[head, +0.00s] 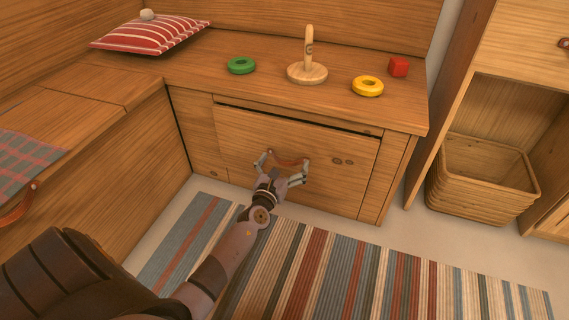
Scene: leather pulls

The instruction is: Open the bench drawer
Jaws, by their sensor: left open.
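The bench drawer (335,143) is a wide wooden front under the bench top, with a dark gap along its upper edge. Its brown leather pull (289,162) hangs at the middle of the front. My left gripper (282,167) is open, with its fingers spread on either side of the pull. I cannot tell whether the fingers touch the leather. My right gripper is out of view.
On the bench top (205,75) are a green ring (241,65), a wooden peg stand (307,72), a yellow ring (367,86) and a red cube (398,67). A woven basket (482,178) stands at right. A striped rug (330,265) covers the floor in front.

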